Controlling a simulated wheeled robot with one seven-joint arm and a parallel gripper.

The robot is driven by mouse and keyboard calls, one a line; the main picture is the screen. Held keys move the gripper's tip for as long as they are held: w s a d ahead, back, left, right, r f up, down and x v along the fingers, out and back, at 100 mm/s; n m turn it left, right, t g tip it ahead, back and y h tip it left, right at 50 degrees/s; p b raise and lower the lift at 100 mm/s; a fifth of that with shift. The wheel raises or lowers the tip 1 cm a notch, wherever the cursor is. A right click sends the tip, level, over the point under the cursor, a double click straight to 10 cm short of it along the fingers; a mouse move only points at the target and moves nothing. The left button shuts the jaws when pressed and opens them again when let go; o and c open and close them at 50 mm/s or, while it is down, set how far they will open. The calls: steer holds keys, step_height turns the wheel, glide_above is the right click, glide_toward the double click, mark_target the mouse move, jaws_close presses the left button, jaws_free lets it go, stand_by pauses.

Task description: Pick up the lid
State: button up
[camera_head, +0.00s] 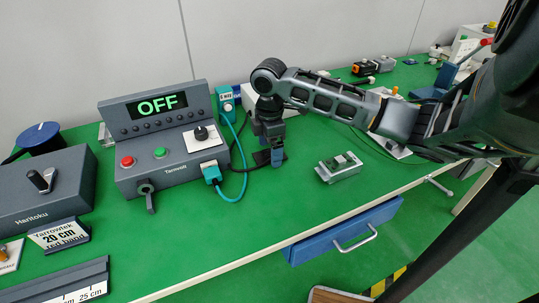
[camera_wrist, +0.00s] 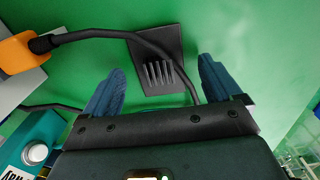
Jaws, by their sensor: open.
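A dark square plate with several raised ribs, which looks like the lid (camera_wrist: 172,42), lies flat on the green table in the wrist view. A black cable runs across it. My gripper (camera_wrist: 158,80) is open above it, with one blue finger on each side and nothing between them. In the head view my gripper (camera_head: 274,158) points down close above the table, right of the grey control box. There the dark plate (camera_head: 261,157) shows only partly behind the fingers. I cannot tell whether the fingers touch the table.
The grey control box (camera_head: 170,180) reads OFF, with a teal plug (camera_head: 211,173) and cable beside my gripper. A small metal box (camera_head: 338,167) stands to the right. A blue drawer (camera_head: 343,231) is under the front edge. The table front (camera_head: 265,215) is clear.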

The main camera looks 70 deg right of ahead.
steer(key=shift+f, duration=0.25)
steer(key=shift+c, duration=0.4)
steer(key=c, duration=1.1)
